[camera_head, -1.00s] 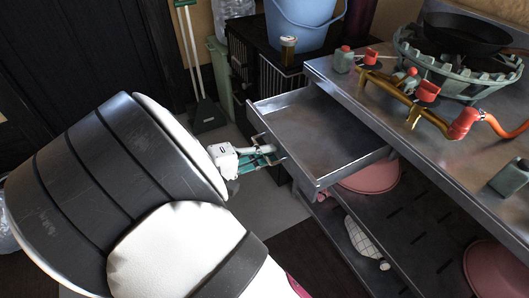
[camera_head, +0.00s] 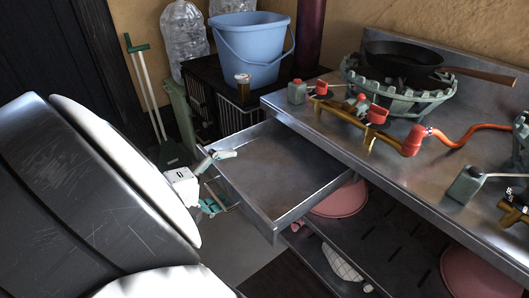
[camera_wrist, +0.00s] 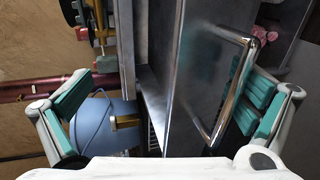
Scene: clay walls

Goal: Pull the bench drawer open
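The metal bench drawer (camera_head: 285,165) stands pulled out from the bench, its empty tray showing in the head view. Its front panel (camera_wrist: 190,80) and bar handle (camera_wrist: 232,95) fill the middle of the wrist view. My gripper (camera_head: 218,181) is open at the drawer's front left side. In the wrist view, my gripper (camera_wrist: 165,108) has its green-padded fingers wide apart. The handle lies between them, nearer the right finger, and no grip on it shows. In the head view one finger is level with the drawer's top edge and the other is lower, outside the front.
A burner with a black pan (camera_head: 400,55) and an orange hose (camera_head: 470,135) sit on the bench (camera_head: 340,125). Pink basins (camera_head: 340,203) are on the shelf below.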

